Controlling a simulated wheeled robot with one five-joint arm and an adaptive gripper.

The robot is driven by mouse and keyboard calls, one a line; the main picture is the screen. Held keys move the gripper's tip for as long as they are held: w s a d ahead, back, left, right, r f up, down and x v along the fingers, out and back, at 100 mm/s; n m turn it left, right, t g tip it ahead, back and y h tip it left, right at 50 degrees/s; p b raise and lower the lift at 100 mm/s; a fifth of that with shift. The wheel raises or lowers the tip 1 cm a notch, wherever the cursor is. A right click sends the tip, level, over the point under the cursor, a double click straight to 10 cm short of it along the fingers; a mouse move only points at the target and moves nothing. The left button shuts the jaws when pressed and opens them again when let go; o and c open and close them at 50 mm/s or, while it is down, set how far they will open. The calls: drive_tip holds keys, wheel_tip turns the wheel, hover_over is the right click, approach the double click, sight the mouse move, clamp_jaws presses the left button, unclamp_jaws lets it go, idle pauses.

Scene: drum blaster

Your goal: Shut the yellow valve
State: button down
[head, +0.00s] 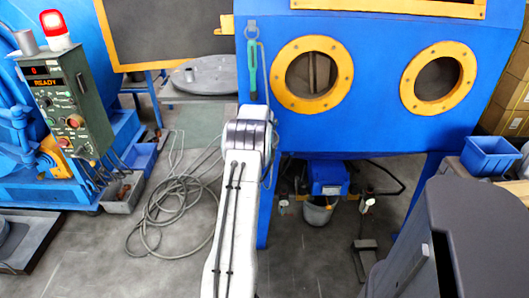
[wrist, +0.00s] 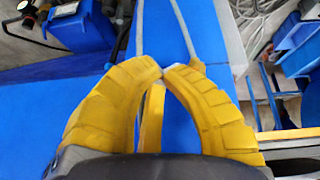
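In the wrist view, the two yellow ribbed fingers of my gripper (wrist: 165,71) curve in and their tips meet. A plain yellow bar (wrist: 152,118) shows in the gap between the fingers, over a blue surface. I cannot tell if it is the valve's handle or part of my gripper, nor if the fingers touch it. In the head view, my arm reaches to the left edge of the blue blast cabinet (head: 378,75), and my gripper is hidden behind it. I cannot make out a yellow valve for certain in the head view.
A green hand tool (head: 253,72) hangs on the cabinet's left side. Coiled hose (head: 165,215) lies on the floor left of my arm. A control box (head: 66,100) with a lit red lamp (head: 56,29) stands at left. A blue bin (head: 490,155) stands at right.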

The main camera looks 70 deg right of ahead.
drive_tip(key=shift+s+d+f+b, duration=0.1)
drive_tip(key=shift+f+b, duration=0.2)
drive_tip(key=shift+f, duration=0.25)
drive_tip(key=shift+r, duration=0.1)
